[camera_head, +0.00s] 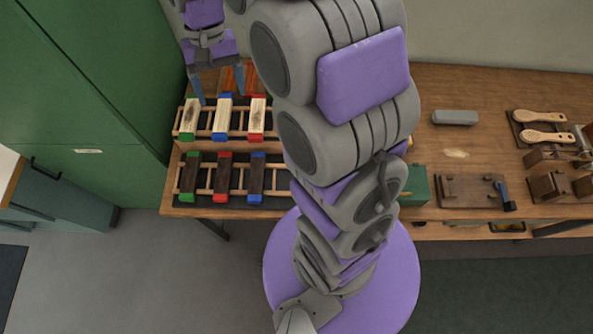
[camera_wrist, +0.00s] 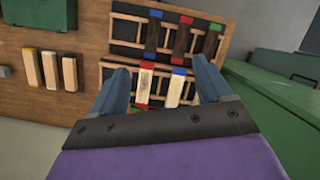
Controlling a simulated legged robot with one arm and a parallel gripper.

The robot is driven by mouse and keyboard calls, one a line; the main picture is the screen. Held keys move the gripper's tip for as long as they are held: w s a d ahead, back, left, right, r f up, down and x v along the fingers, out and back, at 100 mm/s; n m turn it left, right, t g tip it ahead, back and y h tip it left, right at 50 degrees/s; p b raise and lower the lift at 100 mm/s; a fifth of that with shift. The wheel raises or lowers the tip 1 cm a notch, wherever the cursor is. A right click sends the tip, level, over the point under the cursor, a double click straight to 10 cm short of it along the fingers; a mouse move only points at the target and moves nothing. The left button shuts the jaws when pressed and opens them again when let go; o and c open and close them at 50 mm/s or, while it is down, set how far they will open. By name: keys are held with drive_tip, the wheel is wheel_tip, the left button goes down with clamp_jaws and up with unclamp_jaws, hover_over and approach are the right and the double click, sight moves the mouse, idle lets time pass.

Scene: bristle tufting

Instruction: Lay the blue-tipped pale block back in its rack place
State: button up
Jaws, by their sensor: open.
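The blue-tipped pale block (camera_head: 222,117) lies across the rails of the upper rack (camera_head: 240,133) in the head view, between a green-tipped pale block (camera_head: 190,119) and a red-tipped pale block (camera_head: 258,117). I cannot tell whether it sits fully down. My gripper (camera_head: 220,99) is open over its far end. In the wrist view the blue-tipped pale block (camera_wrist: 176,90) shows between the spread fingers (camera_wrist: 160,85), with a gap on both sides. The red-tipped pale block (camera_wrist: 145,84) also shows between them. The right finger partly hides what lies beside it.
A nearer rack holds dark blocks with green (camera_head: 189,178), red (camera_head: 222,178) and blue (camera_head: 256,178) tips. A green cabinet (camera_head: 95,90) stands close on the left. My arm hides the middle of the table. Wooden tools (camera_head: 540,126) lie at the right.

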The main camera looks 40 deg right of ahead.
drive_tip(key=s+d+n+t+h, duration=0.1)
drive_tip(key=s+n, duration=0.2)
drive_tip(key=s, duration=2.2)
drive_tip(key=shift+s+d+f+h, duration=0.25)
drive_tip(key=shift+h, duration=0.05)
